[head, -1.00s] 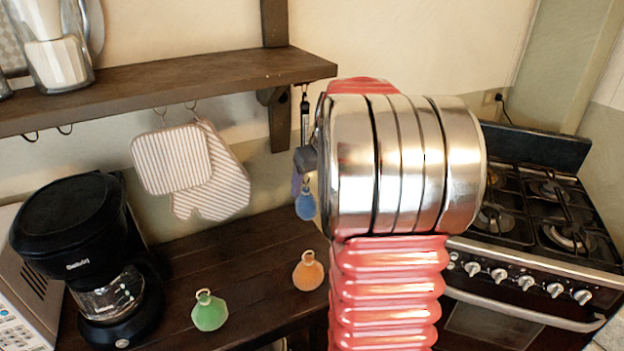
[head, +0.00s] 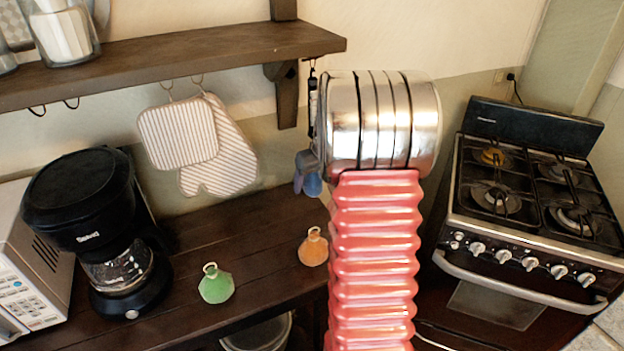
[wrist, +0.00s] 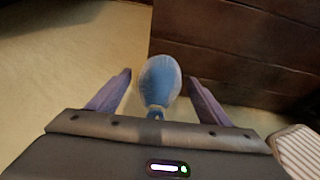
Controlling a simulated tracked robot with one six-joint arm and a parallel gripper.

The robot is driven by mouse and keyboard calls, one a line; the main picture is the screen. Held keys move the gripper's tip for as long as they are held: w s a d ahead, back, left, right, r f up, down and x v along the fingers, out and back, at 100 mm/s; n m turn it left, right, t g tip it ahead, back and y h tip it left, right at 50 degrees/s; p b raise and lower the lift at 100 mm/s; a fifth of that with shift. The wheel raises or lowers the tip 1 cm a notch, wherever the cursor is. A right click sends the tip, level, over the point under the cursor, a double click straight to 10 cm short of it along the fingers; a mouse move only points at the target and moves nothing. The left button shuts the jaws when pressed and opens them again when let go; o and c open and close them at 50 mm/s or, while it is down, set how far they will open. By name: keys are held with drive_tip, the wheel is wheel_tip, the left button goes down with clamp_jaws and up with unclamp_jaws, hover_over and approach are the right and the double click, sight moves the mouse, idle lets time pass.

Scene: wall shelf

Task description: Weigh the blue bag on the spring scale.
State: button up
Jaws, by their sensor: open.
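The blue bag (head: 313,184) is in the air below the spring scale (head: 312,105), which hangs under the shelf's right end. The bag seems to hang from the scale, but the hook is hidden. In the wrist view the blue bag (wrist: 160,80) shows its round body ahead and its loop toward my gripper (wrist: 160,88). My gripper is open, with one purple finger on each side of the bag and gaps between. In the head view my gripper (head: 303,176) is beside the bag, mostly hidden by my arm. The scale's reading cannot be made out.
A green bag (head: 215,284) and an orange bag (head: 313,247) stand on the dark counter (head: 260,235). A coffee maker (head: 90,220) and a microwave (head: 25,265) are at left. Striped mitts (head: 215,150) hang under the shelf (head: 180,62). A stove (head: 530,200) is at right.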

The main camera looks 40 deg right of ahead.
drive_tip(key=c, duration=1.3)
drive_tip(key=shift+r, duration=0.15)
drive_tip(key=shift+s+d+r, duration=0.1)
drive_tip(key=shift+d+r, duration=0.05)
drive_tip(key=shift+r, duration=1.1)
idle(0.5)
